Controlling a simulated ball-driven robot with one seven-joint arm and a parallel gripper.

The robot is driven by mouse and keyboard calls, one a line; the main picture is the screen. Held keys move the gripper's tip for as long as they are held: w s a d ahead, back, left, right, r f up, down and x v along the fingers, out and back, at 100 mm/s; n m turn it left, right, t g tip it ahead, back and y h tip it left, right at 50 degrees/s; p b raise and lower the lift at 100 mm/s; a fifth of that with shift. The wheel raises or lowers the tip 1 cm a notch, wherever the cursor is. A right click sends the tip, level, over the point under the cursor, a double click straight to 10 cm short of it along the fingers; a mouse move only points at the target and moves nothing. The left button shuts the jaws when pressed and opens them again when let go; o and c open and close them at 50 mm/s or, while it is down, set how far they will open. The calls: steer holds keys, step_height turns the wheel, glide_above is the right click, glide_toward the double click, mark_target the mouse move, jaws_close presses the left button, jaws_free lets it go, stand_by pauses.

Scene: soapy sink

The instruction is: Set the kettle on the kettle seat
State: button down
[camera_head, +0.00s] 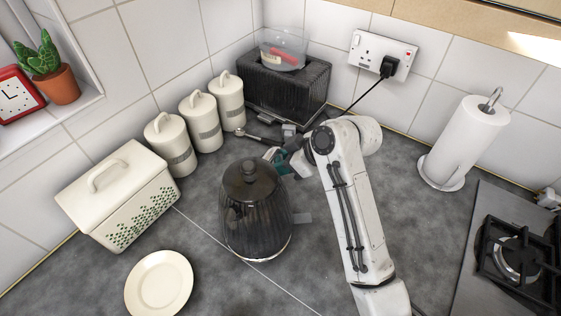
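A dark ribbed kettle (254,212) with a round lid and knob stands upright in the middle of the worktop. I cannot make out a separate kettle seat; whether one is under the kettle or hidden cannot be told. My gripper (275,155) is behind the kettle's lid, at the end of my white arm. Its fingers are small and partly hidden, so whether it touches or holds the kettle cannot be told.
A black toaster (285,90) with a clear tub (284,48) on top stands behind. White canisters (170,145) and a bread bin (125,205) line the left; a plate (159,283) lies in front. A paper towel holder (462,145) and hob (515,255) are right.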

steer(key=shift+f, duration=0.1)
stand_by(0.4)
steer(key=c, duration=0.8)
jaws_free()
steer(key=shift+f, duration=0.25)
steer(key=b+v, duration=0.2)
steer(key=v, duration=0.9)
